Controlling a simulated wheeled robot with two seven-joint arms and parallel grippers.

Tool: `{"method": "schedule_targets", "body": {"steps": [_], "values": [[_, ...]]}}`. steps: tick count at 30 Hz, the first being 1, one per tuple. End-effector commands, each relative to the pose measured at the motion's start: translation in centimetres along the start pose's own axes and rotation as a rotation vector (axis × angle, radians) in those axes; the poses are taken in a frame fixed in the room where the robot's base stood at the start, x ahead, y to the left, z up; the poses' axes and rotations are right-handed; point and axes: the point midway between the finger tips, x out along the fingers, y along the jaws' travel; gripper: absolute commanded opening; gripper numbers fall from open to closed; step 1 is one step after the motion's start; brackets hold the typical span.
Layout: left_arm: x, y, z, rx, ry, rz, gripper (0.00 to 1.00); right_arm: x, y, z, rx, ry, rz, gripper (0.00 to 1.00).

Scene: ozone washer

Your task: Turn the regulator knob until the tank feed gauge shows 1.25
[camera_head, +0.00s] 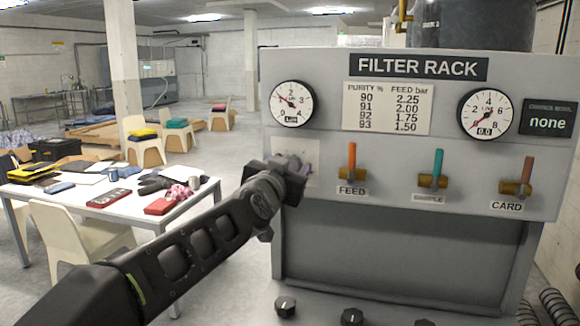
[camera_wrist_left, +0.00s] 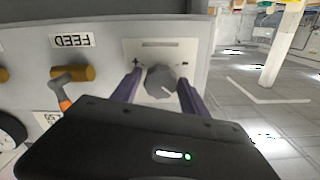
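My left gripper (camera_head: 300,166) reaches the grey panel below the left gauge. In the left wrist view its two purple fingers (camera_wrist_left: 160,88) stand apart, one on each side of the dark grey regulator knob (camera_wrist_left: 160,79). A narrow gap shows at the left finger; contact at the right is unclear. The knob sits on a pale plate with plus and minus marks. In the head view the gripper mostly hides it. The left gauge (camera_head: 292,104) has its red needle pointing up and left; its small label is too small to read. My right gripper is not in view.
The filter rack (camera_head: 418,68) carries a second gauge (camera_head: 487,114), a purity chart (camera_head: 387,107), and a display (camera_head: 548,118) reading "none". Right of the knob are the orange FEED handle (camera_head: 352,162), a teal handle (camera_head: 437,168) and the CARD handle (camera_head: 528,174). A cluttered table (camera_head: 100,208) stands left.

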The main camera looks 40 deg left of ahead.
Motion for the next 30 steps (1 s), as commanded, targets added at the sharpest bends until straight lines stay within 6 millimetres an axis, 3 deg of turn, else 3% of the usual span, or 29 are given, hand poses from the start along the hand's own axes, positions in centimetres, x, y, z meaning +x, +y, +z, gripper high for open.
{"method": "schedule_targets", "body": {"steps": [3,14,25,30], "values": [[0.0,0.0,0.0,0.000,0.000,0.000,0.61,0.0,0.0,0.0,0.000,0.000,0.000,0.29],[-0.7,0.0,0.1,0.000,0.001,-0.001,0.61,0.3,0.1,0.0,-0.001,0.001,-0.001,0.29],[-6.2,0.0,0.2,0.001,0.003,-0.002,0.61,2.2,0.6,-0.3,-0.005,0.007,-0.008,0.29],[-7.7,0.0,0.1,0.000,0.000,-0.001,0.61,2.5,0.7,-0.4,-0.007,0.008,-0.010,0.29]]}}
